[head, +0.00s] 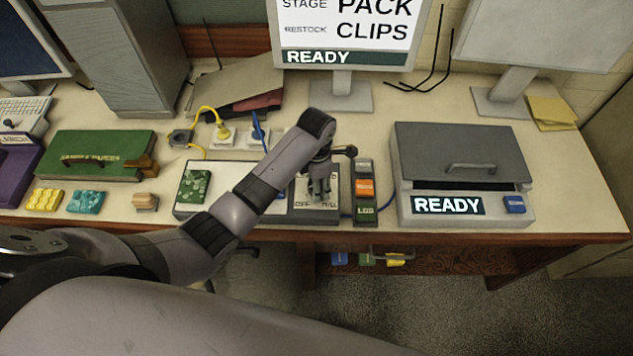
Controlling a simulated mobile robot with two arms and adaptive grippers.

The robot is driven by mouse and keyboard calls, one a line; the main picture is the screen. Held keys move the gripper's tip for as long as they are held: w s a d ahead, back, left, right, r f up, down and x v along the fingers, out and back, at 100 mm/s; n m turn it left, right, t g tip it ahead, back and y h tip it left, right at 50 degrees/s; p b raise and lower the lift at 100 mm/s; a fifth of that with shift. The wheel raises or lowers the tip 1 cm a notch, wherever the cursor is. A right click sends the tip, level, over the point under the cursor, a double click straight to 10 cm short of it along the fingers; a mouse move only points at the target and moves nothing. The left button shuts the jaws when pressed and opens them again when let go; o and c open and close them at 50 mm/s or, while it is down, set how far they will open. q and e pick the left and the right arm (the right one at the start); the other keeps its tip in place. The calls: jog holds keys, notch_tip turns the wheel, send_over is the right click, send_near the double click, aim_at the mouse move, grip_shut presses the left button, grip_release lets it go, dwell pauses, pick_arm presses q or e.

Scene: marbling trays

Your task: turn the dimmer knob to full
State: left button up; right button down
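My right gripper is not in view.
A block column with an orange button (364,187) stands just right of the panel. A grey lidded box (455,150) marked READY is farther right. A white tray (222,207) with a green patterned piece lies left. A monitor (345,57) stands behind.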

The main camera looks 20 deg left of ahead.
pick_arm(q)
jog(key=c, duration=0.8)
